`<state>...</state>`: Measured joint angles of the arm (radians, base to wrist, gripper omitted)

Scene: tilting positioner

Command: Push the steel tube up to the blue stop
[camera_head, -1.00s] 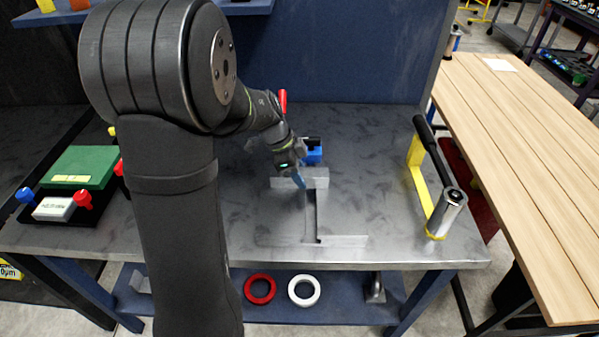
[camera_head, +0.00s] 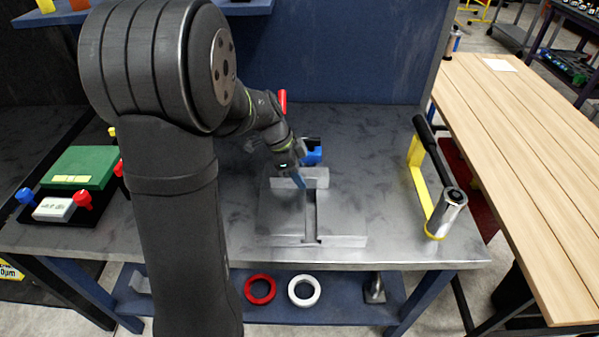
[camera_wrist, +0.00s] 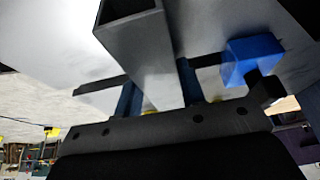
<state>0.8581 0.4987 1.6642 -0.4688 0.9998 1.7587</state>
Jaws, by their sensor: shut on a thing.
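The steel tube (camera_wrist: 148,45) is a grey square hollow bar in the wrist view, with its open end at the top. The blue fingers of my gripper (camera_wrist: 160,88) stand on either side of it, shut on it. The blue stop (camera_wrist: 255,60) is a small block on a dark bracket, to the right of the tube and fingers. In the head view the blue stop (camera_head: 312,157) is just behind my gripper (camera_head: 300,181), partly hidden by it. The tube is hard to tell from the grey fixture there. I cannot tell the gap between tube and stop.
The grey positioner plate (camera_head: 345,215) lies on the steel bench (camera_head: 400,245). A black-handled tool (camera_head: 450,210) stands at the right. A black tray with a green block (camera_head: 82,166) is at the left. The bench between plate and tool is clear.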

